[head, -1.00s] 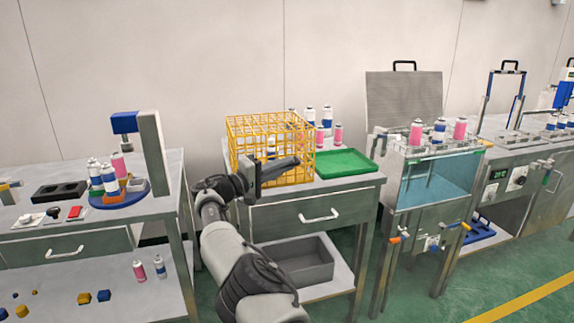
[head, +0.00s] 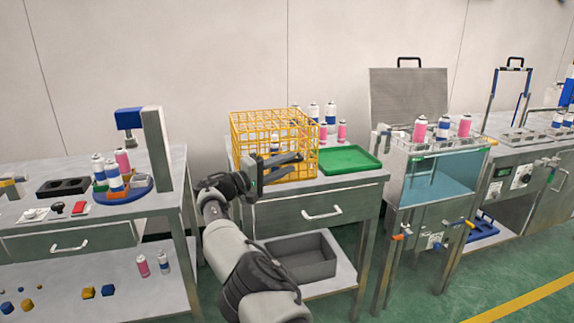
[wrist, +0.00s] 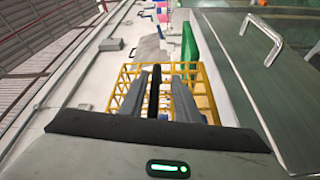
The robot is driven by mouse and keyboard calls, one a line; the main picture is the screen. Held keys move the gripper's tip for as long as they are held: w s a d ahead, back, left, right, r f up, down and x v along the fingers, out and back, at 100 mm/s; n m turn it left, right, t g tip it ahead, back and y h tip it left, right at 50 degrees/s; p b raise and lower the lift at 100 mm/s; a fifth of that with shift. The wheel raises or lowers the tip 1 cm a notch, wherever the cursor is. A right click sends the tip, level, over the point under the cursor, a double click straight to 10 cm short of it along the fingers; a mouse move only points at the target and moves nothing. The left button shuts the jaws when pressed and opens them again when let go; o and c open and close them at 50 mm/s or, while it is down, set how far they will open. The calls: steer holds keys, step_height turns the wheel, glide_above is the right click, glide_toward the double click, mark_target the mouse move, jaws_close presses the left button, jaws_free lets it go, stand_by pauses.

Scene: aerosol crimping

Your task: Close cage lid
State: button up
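The yellow wire cage (head: 240,120) stands on the middle steel bench. Thin yellow bars cross its top, and I cannot tell its lid apart from the frame. My gripper (head: 300,164) is in front of the cage in the head view, its two fingers apart with nothing visible held. In the wrist view, the fingers of my gripper (wrist: 158,92) point at the cage (wrist: 200,82), with a dark bar showing between them. I cannot tell whether the fingers touch the cage wires.
A green tray (head: 347,159) lies right of the cage, with several pink and blue-capped cans (head: 331,113) behind. A water tank (head: 440,177) stands further right, with a grey handled panel (head: 408,100) upright behind it. A left bench (head: 100,212) carries a blue round holder (head: 128,192).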

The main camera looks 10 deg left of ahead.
steer(key=p+v, duration=0.2)
steer(key=v, duration=1.5)
steer(key=shift+d, duration=0.1)
